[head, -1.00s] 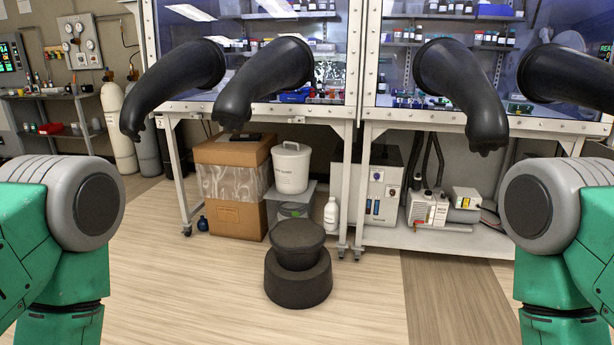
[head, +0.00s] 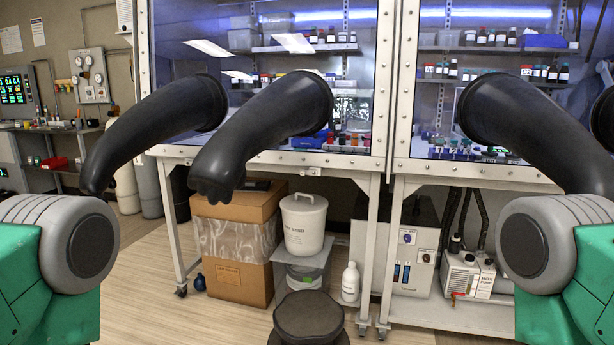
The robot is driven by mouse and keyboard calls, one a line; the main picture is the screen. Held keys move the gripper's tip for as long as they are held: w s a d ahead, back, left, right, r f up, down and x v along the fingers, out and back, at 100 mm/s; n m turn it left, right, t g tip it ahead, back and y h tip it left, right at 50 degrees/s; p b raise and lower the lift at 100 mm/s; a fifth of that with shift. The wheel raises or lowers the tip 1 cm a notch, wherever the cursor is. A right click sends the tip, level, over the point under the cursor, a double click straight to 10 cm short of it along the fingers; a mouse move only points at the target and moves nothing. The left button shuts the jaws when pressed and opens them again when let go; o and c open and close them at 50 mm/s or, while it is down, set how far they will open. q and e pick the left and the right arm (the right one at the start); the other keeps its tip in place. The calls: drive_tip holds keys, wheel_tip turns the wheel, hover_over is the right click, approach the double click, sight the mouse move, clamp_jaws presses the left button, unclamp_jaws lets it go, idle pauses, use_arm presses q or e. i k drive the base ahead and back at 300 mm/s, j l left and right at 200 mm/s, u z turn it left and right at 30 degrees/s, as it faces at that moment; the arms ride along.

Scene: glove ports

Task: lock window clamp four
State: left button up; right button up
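The glove box shows in the head view as two window panels, a left window (head: 205,50) and a right window (head: 440,115), in pale metal frames with bolts along the edges. Two black gloves (head: 262,130) (head: 160,125) hang out of the left window. Another black glove (head: 530,135) hangs out of the right window, its lower end hidden behind my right arm. I cannot pick out which bolt or fitting is window clamp four. My arms show at the lower left and lower right; neither gripper is in view.
A dark round stool (head: 308,318) stands on the floor ahead. Under the bench are a cardboard box (head: 240,272), a white bucket (head: 303,225), a white bottle (head: 350,283) and a grey instrument (head: 395,262). Wooden floor (head: 140,300) is clear at the left.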

sight(304, 171)
drive_tip(key=i+j, duration=0.15)
drive_tip(key=j, duration=0.2)
drive_tip(key=i+j, duration=0.1)
drive_tip(key=j, duration=0.25)
drive_tip(key=i+j, duration=0.15)
drive_tip(key=j, duration=0.2)
drive_tip(key=i+j, duration=0.15)
drive_tip(key=j, duration=0.2)
drive_tip(key=i+j, duration=0.15)
drive_tip(key=j, duration=0.2)
drive_tip(key=i+j, duration=0.1)
drive_tip(key=j, duration=0.25)
drive_tip(key=z, duration=1.4)
